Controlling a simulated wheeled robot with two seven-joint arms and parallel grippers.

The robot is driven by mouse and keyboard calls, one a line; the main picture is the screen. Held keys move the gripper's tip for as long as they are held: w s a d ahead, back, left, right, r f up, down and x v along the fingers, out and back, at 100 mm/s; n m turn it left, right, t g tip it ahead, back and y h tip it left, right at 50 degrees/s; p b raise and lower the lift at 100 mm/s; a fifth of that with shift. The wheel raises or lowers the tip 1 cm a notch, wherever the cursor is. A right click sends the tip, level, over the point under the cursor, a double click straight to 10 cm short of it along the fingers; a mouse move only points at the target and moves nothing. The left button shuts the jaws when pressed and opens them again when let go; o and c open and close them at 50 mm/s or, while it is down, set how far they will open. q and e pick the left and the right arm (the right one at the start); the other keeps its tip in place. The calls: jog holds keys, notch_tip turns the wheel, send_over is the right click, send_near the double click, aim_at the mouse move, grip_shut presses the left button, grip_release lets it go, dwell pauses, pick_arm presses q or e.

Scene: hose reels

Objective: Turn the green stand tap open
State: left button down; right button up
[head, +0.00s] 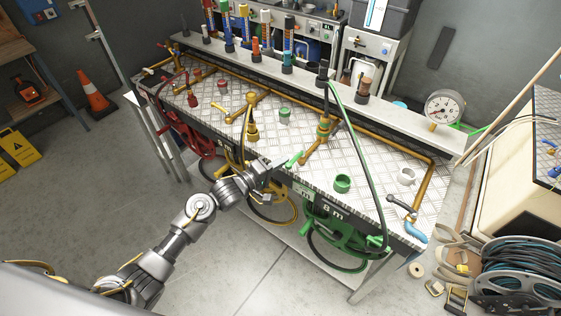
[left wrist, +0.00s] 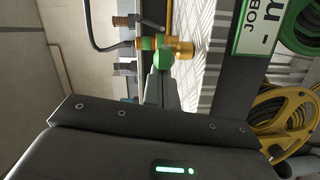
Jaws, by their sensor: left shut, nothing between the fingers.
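The green stand tap (head: 323,129) is a brass body with green bands, standing on the bench's patterned metal top. Its brass body also shows in the left wrist view (left wrist: 180,48). A green lever (head: 294,159) reaches from the tap side toward the bench's front edge; its rounded green end (left wrist: 164,59) shows in the left wrist view. My left gripper (head: 279,167) is shut and empty, close to the lever's end at the front edge. Its fingers (left wrist: 160,88) point at the green end; I cannot tell whether they touch it. My right gripper is not in view.
A brass stand tap (head: 252,130) stands to the left. A green hose (head: 359,160) arches to the right of the green tap. A green cup (head: 342,183) and a pressure gauge (head: 444,107) are further right. A green hose reel (head: 345,238) hangs below the front edge.

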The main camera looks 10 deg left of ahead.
pick_arm(q)
jog(key=s+a+r+b, duration=0.1)
jog(key=s+a+b, duration=0.1)
jog(key=s+a, duration=0.4)
jog(key=a, duration=0.3)
jog(key=shift+s+a, duration=0.15)
jog(key=shift+a, duration=0.2)
jog(key=shift+r, duration=0.1)
